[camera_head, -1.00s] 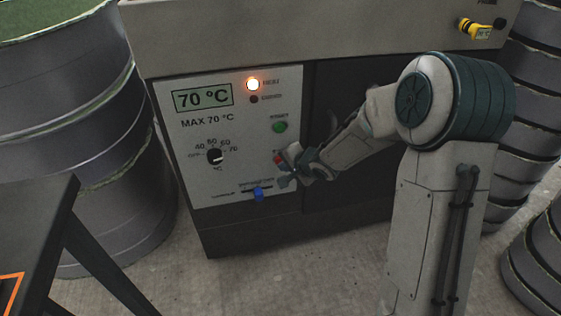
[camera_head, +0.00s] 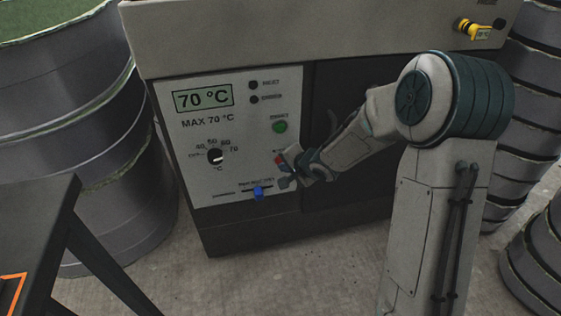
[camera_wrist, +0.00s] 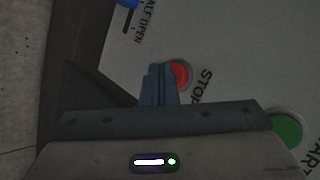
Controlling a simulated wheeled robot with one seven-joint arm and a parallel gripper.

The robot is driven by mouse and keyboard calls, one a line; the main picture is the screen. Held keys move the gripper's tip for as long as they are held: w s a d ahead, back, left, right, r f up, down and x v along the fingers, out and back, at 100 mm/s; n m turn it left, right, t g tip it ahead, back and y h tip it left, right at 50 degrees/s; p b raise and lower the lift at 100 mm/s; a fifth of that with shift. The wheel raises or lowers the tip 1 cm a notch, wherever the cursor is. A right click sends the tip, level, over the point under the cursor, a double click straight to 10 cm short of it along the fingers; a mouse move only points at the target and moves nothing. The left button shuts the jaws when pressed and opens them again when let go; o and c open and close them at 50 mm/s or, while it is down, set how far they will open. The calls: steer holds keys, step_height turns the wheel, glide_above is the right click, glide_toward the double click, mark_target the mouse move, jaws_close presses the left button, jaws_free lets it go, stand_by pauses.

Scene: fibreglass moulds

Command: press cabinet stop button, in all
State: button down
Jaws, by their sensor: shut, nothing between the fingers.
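The cabinet (camera_head: 205,175) has a white front panel with a display reading 70 °C. The red stop button (camera_head: 279,159) is low on the panel's right side, below the green start button (camera_head: 279,127). In the wrist view the red button (camera_wrist: 181,74) is beside the word STOP, and the green button (camera_wrist: 284,130) is at lower right. My gripper (camera_wrist: 158,70) is shut and empty, its fingertips right at the red button and covering its left edge. Whether they touch it I cannot tell. Both lamps, the upper one (camera_head: 253,85) included, are dark.
A black temperature knob (camera_head: 215,157) and a blue slider (camera_head: 258,192) are on the same panel. A yellow-handled valve (camera_head: 474,29) is at the cabinet's upper right. Large grey drums (camera_head: 110,170) stand left, and a dark table (camera_head: 40,215) is at lower left.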

steer(key=shift+s+d, duration=0.1)
steer(key=shift+s, duration=0.3)
steer(key=shift+s+d, duration=0.25)
steer(key=shift+s, duration=0.55)
steer(key=shift+s+d, duration=0.25)
steer(key=shift+s, duration=0.55)
steer(key=shift+s+d, duration=0.25)
steer(key=shift+s, duration=0.55)
steer(key=shift+r, duration=0.1)
steer(key=s+d+r+n+h+p, duration=0.1)
steer(key=s+d+r+h+p, duration=0.1)
steer(key=d+r+p, duration=0.45)
steer(key=s+d+r+n+h+p, duration=0.15)
steer(key=r+p, duration=0.25)
steer(key=r, duration=0.5)
steer(key=s+d+r+n+h+p, duration=0.1)
steer(key=s+d+r+h+p, duration=0.25)
steer(key=r+p, duration=0.35)
steer(key=s+d+r+n+g+p, duration=0.3)
steer(key=s+r+p, duration=0.9)
steer(key=s+r, duration=0.4)
step_height(320, 180, up, 4)
steer(key=shift+s+r+n+g+y+p, duration=0.2)
steer(key=shift+n+g+y+p, duration=0.25)
steer(key=shift+g, duration=0.45)
